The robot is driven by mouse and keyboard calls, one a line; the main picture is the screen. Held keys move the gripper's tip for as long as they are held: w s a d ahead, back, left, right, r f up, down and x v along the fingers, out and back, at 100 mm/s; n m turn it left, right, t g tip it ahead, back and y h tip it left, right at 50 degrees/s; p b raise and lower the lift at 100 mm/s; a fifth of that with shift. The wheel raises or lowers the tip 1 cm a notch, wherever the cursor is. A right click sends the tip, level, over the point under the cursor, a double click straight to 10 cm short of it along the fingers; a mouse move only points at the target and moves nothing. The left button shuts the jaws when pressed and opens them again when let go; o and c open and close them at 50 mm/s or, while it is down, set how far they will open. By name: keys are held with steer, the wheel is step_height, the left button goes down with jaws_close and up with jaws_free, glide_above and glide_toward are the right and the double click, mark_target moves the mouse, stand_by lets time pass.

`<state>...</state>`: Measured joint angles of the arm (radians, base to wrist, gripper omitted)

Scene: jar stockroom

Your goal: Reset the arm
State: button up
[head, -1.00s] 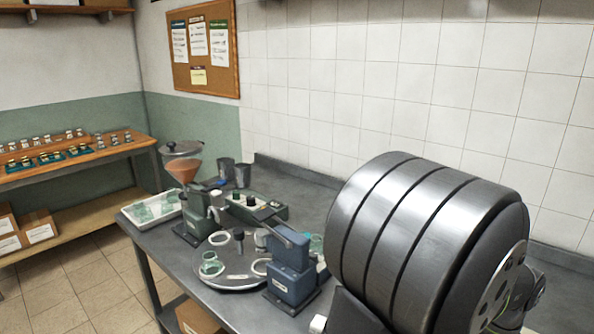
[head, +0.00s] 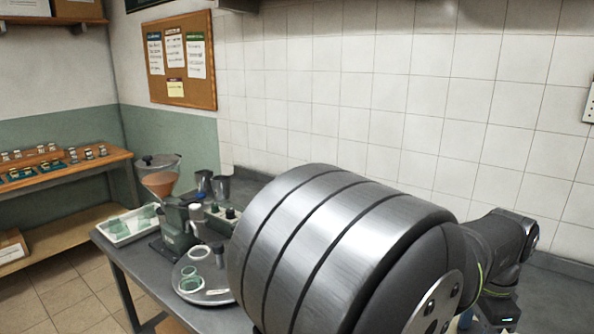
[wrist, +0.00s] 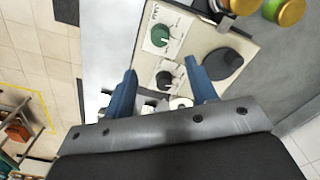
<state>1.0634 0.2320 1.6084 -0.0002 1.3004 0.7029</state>
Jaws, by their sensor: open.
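My gripper (wrist: 160,66) shows in the wrist view with two blue fingers spread apart and nothing between their tips. Beyond the tips is a cream panel (wrist: 206,40) with a green knob (wrist: 158,37) and a dark knob (wrist: 165,80). I cannot tell how far the fingers are above it. In the head view my own large banded metal arm link fills the lower middle and right, and the gripper itself does not show there.
A grey bench (head: 120,257) carries a green press (head: 178,226), a round tray (head: 212,297) with rings and a glass jar (head: 190,281), a white tray (head: 122,238) and a hopper (head: 158,182). Jars with gold and green lids (wrist: 291,12) stand at the wrist view's upper right.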

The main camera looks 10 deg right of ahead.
step_height(320, 180, down, 12)
steer(key=shift+f, duration=0.35)
steer(key=n, duration=0.5)
steer(key=shift+r, duration=0.1)
steer(key=n, duration=0.5)
step_height(320, 180, up, 7)
steer(key=shift+o, duration=0.2)
stand_by(2.1)
